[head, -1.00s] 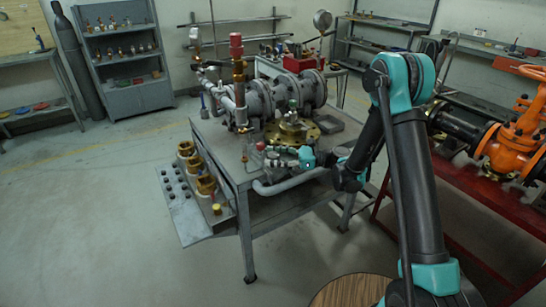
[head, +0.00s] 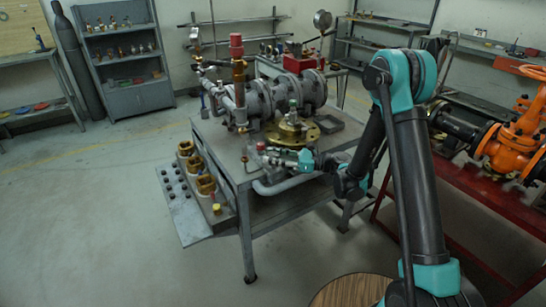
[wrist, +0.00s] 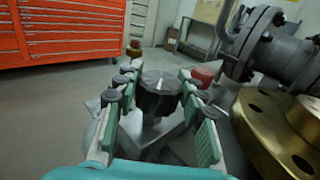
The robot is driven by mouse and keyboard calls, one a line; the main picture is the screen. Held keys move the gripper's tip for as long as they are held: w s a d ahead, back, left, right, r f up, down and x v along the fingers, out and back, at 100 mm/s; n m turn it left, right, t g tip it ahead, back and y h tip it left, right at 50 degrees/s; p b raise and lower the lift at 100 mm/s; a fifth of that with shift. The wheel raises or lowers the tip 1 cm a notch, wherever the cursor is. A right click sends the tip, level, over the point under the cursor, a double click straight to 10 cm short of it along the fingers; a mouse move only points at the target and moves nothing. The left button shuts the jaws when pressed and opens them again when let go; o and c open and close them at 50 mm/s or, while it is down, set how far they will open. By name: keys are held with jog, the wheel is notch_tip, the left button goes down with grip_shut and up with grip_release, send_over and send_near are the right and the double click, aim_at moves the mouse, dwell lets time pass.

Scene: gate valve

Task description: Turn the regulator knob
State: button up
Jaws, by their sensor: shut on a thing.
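The regulator knob (wrist: 158,92) is black with ridged sides and a white pointer line on its face. In the wrist view it sits in the middle, on a grey regulator body (wrist: 150,130). The white line is tilted slightly right of straight up. In the head view my gripper (head: 285,155) is at the near edge of the workbench, and the knob is hidden between its fingers.
Grey flanged pipework (head: 262,100) and a brass flange (head: 292,133) stand close behind my gripper on the workbench (head: 235,167). A red cap (wrist: 203,76) is just beyond the right finger. An orange valve (head: 505,148) on a red bench is at the right.

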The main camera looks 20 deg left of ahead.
aim_at(273, 154)
jog(key=o, duration=1.2)
notch_tip(273, 154, up, 10)
dwell(0.4)
jog(key=s+d+f+n+t+h, duration=0.2)
jog(key=s+d+f+n+h, duration=0.2)
jog(key=d, duration=1.1)
jog(key=s+d+f+n+t+h, duration=0.2)
jog(key=s+d+f+n+h, duration=0.3)
jog(key=d, duration=1)
jog(key=s+d+f+n+t+h, duration=0.1)
jog(key=s+d+f+n+h, duration=0.3)
jog(key=s+d+n+h, duration=0.4)
jog(key=d+h, duration=0.1)
jog(key=d, duration=0.6)
jog(key=shift+s+f+t, duration=0.3)
jog(key=shift+f+t, duration=0.05)
jog(key=shift+t, duration=0.05)
